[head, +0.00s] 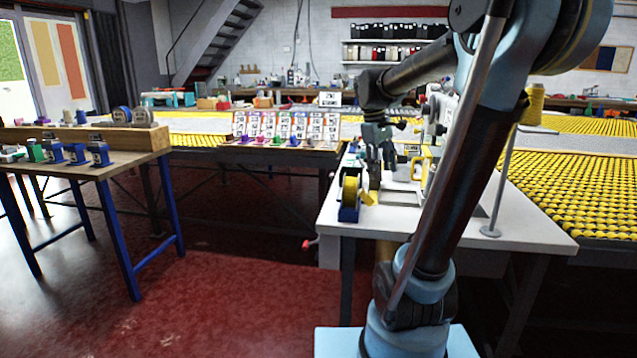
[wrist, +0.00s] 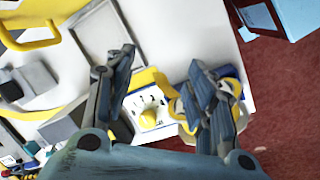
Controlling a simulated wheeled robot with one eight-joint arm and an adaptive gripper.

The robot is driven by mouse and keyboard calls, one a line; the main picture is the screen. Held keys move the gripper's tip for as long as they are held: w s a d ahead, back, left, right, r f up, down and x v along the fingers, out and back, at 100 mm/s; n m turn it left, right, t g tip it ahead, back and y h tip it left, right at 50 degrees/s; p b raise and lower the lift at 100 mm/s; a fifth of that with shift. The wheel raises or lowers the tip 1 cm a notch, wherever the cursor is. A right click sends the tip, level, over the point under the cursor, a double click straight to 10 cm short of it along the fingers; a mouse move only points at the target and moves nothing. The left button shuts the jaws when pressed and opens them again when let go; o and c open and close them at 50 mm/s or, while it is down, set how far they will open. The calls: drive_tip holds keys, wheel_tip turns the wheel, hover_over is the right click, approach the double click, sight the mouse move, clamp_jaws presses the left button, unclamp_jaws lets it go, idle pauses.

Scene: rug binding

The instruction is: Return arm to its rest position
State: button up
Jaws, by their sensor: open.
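My arm reaches from its base at the front right over a white worktable (head: 340,220). My gripper (head: 378,180) hangs above the table's left part, fingers pointing down. In the wrist view my gripper (wrist: 165,85) has its two dark fingers spread wide, with nothing held between them. In the head view a blue holder with a yellow roll (head: 350,190) stands at the table's left edge, just left of and in front of the fingers.
A machine partly hidden by my arm stands on the white table, with a thin upright rod (head: 505,160) at right. A wooden table (head: 125,160) with blue items is at left. A rack of coloured cards (head: 285,125) stands behind. Red floor (head: 240,290) is clear in front.

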drive_tip(key=s+f+m+t+y, duration=0.1)
drive_tip(key=s+f+m, duration=0.6)
drive_tip(key=s+f, duration=1.2)
drive_tip(key=shift+s+a+t+y, duration=0.35)
drive_tip(key=shift+s+y, duration=0.35)
drive_tip(key=shift+s, duration=0.45)
drive_tip(key=shift+d, duration=0.1)
drive_tip(key=shift+w+f, duration=0.2)
drive_tip(key=shift+w, duration=0.25)
